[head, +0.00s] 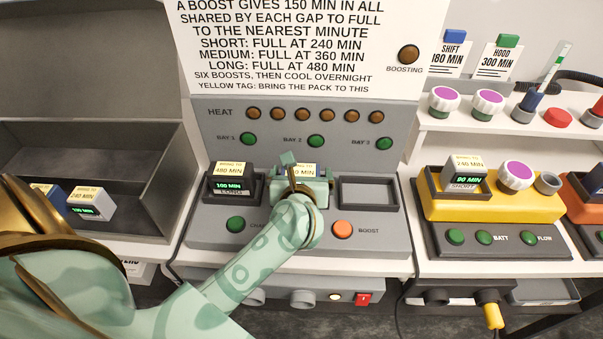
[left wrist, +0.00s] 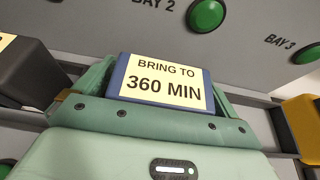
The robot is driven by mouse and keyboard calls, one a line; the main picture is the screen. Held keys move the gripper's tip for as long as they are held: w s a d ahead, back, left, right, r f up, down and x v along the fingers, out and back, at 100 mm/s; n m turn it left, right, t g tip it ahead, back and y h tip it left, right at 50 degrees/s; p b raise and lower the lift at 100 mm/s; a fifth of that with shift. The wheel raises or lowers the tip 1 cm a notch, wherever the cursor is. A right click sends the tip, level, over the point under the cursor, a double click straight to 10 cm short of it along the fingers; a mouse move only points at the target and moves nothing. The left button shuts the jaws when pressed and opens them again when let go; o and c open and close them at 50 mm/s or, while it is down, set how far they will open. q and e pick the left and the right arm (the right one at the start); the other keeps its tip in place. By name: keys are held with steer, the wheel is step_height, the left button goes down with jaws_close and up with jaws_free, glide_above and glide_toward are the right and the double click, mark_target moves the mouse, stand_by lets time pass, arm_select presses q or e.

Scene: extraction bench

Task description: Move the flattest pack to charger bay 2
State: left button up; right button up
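The charger (head: 275,238) stands in the middle of the head view with three bays in a row. My left gripper (head: 300,178) is over bay 2 and covers most of it. In the left wrist view its two fingers close on the sides of a blue pack (left wrist: 163,86) with a "BRING TO 360 MIN" tag. Part of the tag also shows behind the gripper in the head view (head: 310,170). How deep the pack sits in bay 2 is hidden. A black LONG pack (head: 232,186) sits in bay 1. Bay 3 (head: 369,194) is empty. My right gripper is not in view.
A grey bin (head: 120,150) at left holds a blue pack (head: 50,195) and a grey pack (head: 90,203). A yellow device (head: 440,205) at right holds a SHORT pack (head: 462,178). The green charge button (head: 236,225) and orange boost button (head: 342,230) flank my forearm.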

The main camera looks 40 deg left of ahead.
arm_select(q)
steer(key=shift+s+d+r, duration=0.1)
steer(key=shift+s+r, duration=0.05)
steer(key=shift+r, duration=0.05)
steer(key=p+v, duration=0.2)
steer(key=v, duration=0.9)
steer(key=shift+s+d, duration=0.1)
steer(key=shift+s, duration=0.15)
steer(key=shift+s+d, duration=0.1)
